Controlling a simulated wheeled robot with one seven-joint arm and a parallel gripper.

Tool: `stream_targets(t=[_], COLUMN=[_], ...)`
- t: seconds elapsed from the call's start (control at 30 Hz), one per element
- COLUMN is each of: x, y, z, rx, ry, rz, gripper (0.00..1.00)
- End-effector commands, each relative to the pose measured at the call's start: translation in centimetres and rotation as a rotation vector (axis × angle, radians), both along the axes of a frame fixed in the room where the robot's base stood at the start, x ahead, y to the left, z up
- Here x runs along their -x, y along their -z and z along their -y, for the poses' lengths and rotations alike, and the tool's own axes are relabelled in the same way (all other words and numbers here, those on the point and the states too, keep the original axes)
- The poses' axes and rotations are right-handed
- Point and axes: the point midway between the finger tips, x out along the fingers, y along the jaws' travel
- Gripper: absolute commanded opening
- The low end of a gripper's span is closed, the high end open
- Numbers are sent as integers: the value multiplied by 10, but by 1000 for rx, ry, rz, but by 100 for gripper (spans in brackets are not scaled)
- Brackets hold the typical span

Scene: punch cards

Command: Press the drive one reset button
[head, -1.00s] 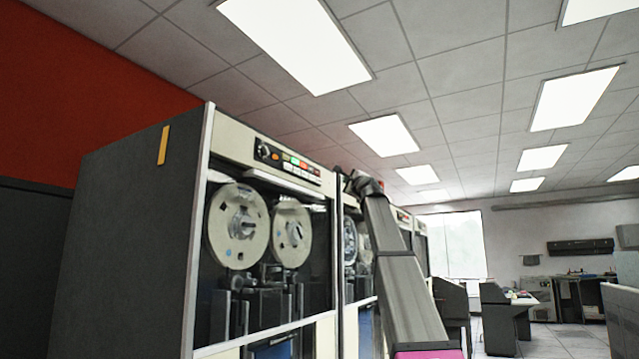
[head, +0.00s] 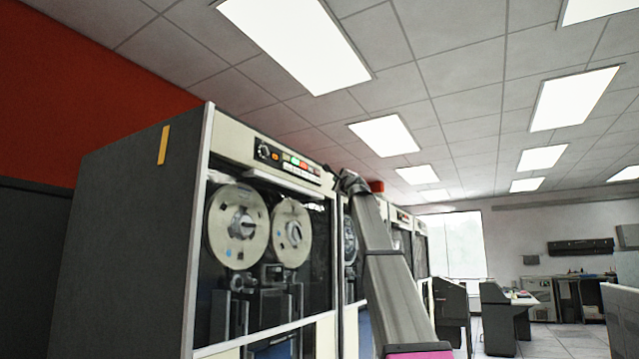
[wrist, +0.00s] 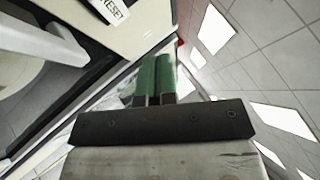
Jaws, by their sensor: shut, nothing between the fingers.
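The nearest tape drive (head: 130,230) stands at the left in the head view, with a row of coloured buttons on its top panel (head: 288,162). Individual button labels are too small to read there. In the wrist view, a white button or label with dark lettering ending in "ESET" (wrist: 111,10) sits on a cream panel, partly cut by the top edge. My gripper (wrist: 153,60) shows two green fingers pressed together, empty, to the right of and below that lettering, apart from it in the picture. In the head view the fingers cannot be made out at the arm's end.
Two tape reels (head: 238,225) sit behind the near drive's glass. More drives (head: 402,235) stand in a row behind my arm. Desks (head: 505,310) stand at the far right, with open floor (head: 560,340) before them. A red thing (head: 376,187) shows beside my arm's end.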

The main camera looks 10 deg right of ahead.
Motion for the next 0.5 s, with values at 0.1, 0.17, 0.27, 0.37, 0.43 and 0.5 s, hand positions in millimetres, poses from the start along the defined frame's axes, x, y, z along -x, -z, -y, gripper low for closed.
stream_targets(t=[0.1,0.17,0.27,0.37,0.43,0.5], x=[-10,-14,-19,-22,-24,-24], y=[0,0,0,0,0,0], z=[-14,-18,-25,-30,-32,-33], rx=[1,1,0,0,0,0], ry=[-1,-1,0,0,0,0], rz=[0,0,-1,-1,-1,-1], gripper=[0,0,0,0,0,0])
